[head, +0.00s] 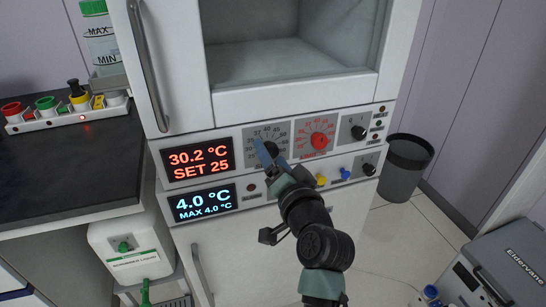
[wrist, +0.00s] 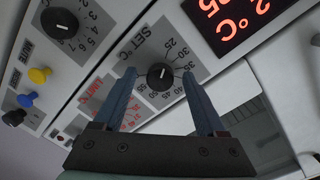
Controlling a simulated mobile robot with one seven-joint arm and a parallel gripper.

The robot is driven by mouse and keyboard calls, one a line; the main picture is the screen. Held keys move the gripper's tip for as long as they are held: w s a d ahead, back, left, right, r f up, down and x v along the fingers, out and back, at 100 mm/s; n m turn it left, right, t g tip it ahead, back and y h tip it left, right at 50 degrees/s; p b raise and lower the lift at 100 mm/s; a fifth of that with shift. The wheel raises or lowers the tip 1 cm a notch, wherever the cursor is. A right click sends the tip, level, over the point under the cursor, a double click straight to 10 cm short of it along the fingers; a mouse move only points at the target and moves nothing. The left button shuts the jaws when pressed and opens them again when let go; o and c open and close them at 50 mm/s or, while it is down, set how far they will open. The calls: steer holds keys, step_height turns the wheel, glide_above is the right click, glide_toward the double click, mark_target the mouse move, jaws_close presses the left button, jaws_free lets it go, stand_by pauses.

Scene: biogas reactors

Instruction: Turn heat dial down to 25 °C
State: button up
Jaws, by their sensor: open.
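The black heat dial (head: 271,149) sits on the grey "SET °C" scale of the upper panel. It also shows in the wrist view (wrist: 160,77), with a pale pointer mark that I cannot read exactly against the scale. The red display (head: 197,159) reads 30.2 °C and SET 25. My gripper (head: 263,153) is in front of the dial and partly hides it and its scale. In the wrist view my gripper (wrist: 158,80) is open, with one blue finger on each side of the dial. A gap shows between each fingertip and the dial.
A red dial (head: 319,141) and a black dial (head: 358,132) lie to the right. Below are a blue display (head: 202,202) reading 4.0 °C, a yellow knob (head: 321,180) and a blue knob (head: 345,174). A door handle (head: 148,65) stands out at upper left.

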steer(key=p+v, duration=0.1)
steer(key=v, duration=1.2)
steer(key=shift+r, duration=0.1)
